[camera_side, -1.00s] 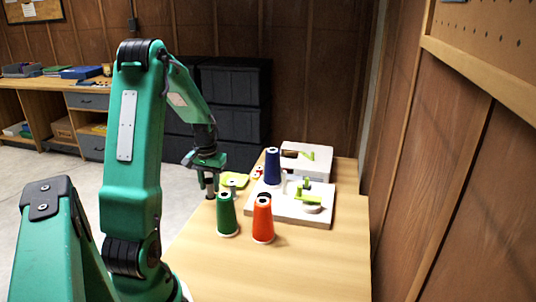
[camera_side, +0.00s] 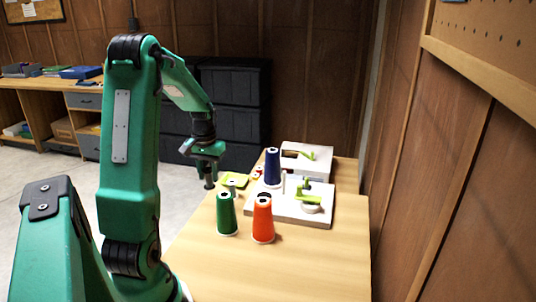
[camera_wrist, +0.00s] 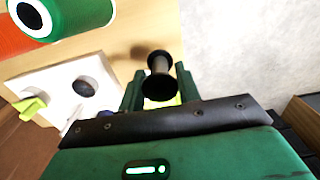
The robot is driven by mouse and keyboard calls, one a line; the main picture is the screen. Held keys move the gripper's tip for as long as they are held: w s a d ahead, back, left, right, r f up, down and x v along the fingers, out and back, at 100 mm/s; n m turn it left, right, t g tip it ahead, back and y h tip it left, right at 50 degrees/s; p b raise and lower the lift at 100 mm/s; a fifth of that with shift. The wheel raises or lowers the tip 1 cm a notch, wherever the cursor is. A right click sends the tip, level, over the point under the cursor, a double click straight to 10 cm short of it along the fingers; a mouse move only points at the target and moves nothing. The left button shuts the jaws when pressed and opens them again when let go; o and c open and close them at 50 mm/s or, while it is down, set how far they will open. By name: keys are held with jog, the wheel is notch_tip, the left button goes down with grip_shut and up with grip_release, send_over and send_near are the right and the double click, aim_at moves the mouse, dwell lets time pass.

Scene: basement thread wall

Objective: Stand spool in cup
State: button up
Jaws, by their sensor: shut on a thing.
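My gripper (camera_side: 208,173) is shut on a small black spool (camera_wrist: 160,78), seen end-on between the green fingers in the wrist view. In the side view the spool (camera_side: 209,184) hangs upright under my gripper, above the table's far left edge. A dark round opening or cup (camera_wrist: 84,88) shows on the white board in the wrist view. In the side view a dark top (camera_side: 264,195) shows behind the orange cone, which hides most of it. I cannot tell how deep the cup is.
A green cone (camera_side: 227,215), an orange cone (camera_side: 263,222) and a blue cone (camera_side: 272,167) stand upright. The white board (camera_side: 292,213) carries a lime-green lever (camera_side: 308,197). A lime-green piece (camera_side: 236,180) lies near my gripper. The table's front is clear.

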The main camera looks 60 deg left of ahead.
aim_at(210, 169)
jog(key=r, duration=0.8)
jog(key=shift+w+d, duration=0.15)
jog(key=shift+w, duration=0.15)
jog(key=w+d, duration=0.9)
jog(key=w, duration=0.5)
notch_tip(210, 169, down, 5)
jog(key=shift+d+f, duration=0.15)
jog(key=shift+f, duration=0.15)
jog(key=shift+f, duration=1.6)
jog(key=shift+f, duration=0.25)
jog(key=shift+f, duration=0.35)
jog(key=shift+f, duration=0.35)
